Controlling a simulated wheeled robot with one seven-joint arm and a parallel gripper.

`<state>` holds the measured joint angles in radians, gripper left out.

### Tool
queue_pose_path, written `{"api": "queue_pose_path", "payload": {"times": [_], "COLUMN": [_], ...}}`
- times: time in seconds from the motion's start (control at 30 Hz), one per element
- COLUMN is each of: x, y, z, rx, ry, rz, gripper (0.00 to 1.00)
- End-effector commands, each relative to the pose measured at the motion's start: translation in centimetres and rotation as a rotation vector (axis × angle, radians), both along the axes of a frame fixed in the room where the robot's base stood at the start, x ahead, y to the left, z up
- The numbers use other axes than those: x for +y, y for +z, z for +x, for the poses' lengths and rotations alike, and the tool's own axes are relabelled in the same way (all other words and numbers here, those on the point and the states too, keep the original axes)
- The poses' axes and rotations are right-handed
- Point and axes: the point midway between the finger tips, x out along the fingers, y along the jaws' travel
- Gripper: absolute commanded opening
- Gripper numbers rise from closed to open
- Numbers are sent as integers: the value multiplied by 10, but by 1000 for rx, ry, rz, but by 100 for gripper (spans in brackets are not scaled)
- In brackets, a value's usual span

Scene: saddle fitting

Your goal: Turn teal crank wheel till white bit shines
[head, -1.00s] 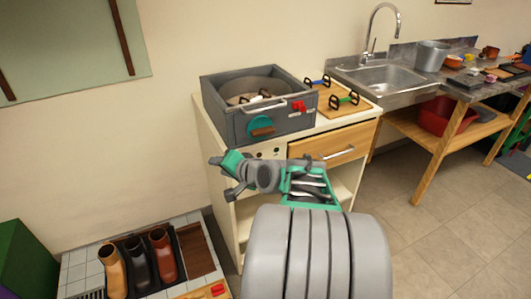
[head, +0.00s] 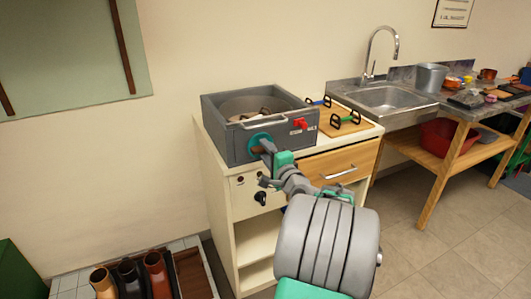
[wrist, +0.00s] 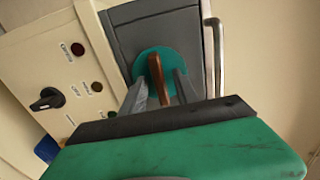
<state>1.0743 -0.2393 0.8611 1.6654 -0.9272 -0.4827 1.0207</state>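The teal crank wheel (head: 257,139) is on the front of a grey box (head: 228,140) on a cabinet, partly hidden by my gripper in the head view. The wrist view shows the wheel as a teal disc (wrist: 147,56) with a brown bar handle (wrist: 156,72) across it. My gripper (wrist: 160,88) is open at the wheel, with one finger on each side of the handle and visible gaps. It also shows in the head view (head: 263,146). I cannot make out a shining white part in either view.
A red switch (head: 300,124) and a bar handle (head: 278,119) are on the box. A black knob (wrist: 47,98) and small dark lamps (wrist: 98,87) are on the cabinet panel. A wooden board (head: 345,126) with black-handled pieces lies right of the box.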

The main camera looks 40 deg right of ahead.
Motion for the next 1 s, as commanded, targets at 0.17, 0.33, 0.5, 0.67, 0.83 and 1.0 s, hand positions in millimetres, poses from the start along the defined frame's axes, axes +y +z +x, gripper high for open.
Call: {"api": "queue_pose_path", "payload": {"times": [0.17, 0.33, 0.5, 0.67, 0.83, 1.0], "x": [0, 0, 1, 1, 1, 1], "y": [0, 0, 0, 0, 0, -1], "z": [0, 0, 0, 0, 0, 0], "rx": [0, 1, 1, 1, 1, 3], "ry": [0, 1, 1, 1, 2, 2], "rz": [0, 0, 0, 0, 0, -6], "gripper": [28, 14, 0, 0, 0, 0]}}
